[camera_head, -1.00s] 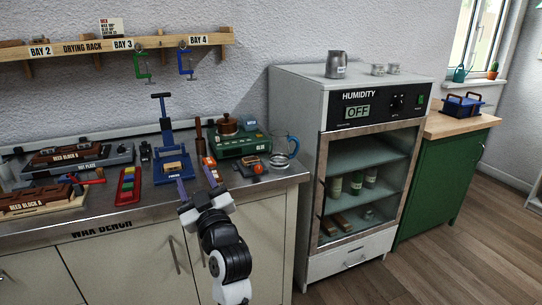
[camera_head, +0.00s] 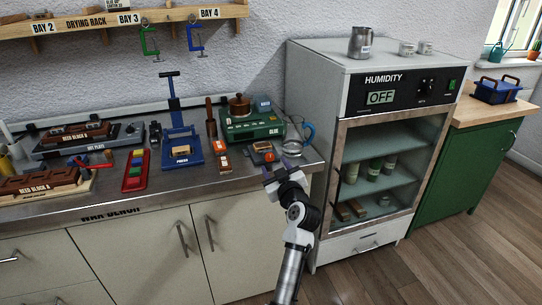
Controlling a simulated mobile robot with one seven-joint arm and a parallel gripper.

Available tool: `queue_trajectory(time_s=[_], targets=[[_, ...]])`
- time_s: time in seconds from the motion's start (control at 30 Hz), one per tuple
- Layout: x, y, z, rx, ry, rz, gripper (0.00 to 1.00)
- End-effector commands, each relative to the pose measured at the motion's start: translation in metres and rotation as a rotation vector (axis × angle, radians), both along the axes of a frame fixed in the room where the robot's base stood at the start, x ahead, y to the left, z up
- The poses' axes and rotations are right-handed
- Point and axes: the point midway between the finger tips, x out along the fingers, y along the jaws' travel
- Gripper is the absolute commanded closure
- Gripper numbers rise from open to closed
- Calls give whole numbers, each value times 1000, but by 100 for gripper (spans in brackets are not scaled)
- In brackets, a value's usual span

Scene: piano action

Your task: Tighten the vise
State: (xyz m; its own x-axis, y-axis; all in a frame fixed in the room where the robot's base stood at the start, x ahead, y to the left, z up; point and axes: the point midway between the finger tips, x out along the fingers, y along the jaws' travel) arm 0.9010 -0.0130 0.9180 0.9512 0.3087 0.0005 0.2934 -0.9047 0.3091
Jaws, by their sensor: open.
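No thing that I can surely tell as a vise shows in the head view. A blue press (camera_head: 181,150) with an upright lever stands on the metal bench (camera_head: 130,205). A long grey device (camera_head: 115,137) carries a brown block marked Reed Block B (camera_head: 75,133); its small label is hard to read. My gripper (camera_head: 278,169) is open and looks empty at the bench's right front edge. It is close to a small dark device with an orange-red part (camera_head: 262,152) and a blue-handled glass jug (camera_head: 297,135). I cannot tell whether it touches either.
A humidity cabinet (camera_head: 370,150), its display reading OFF, stands right of the bench. Green (camera_head: 149,41) and blue (camera_head: 195,38) clamps hang on the drying rack (camera_head: 100,22). A red tray (camera_head: 137,170), orange box (camera_head: 222,158) and green heater (camera_head: 250,122) crowd the bench.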

Motion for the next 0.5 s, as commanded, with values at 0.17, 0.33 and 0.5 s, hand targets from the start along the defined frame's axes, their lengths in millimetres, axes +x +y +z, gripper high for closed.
queue_trajectory(time_s=[0.17,0.33,0.5], targets=[[28,10,2,1,0,1,51],[42,14,1,0,-1,0,51],[47,16,0,-1,-1,0,51]])
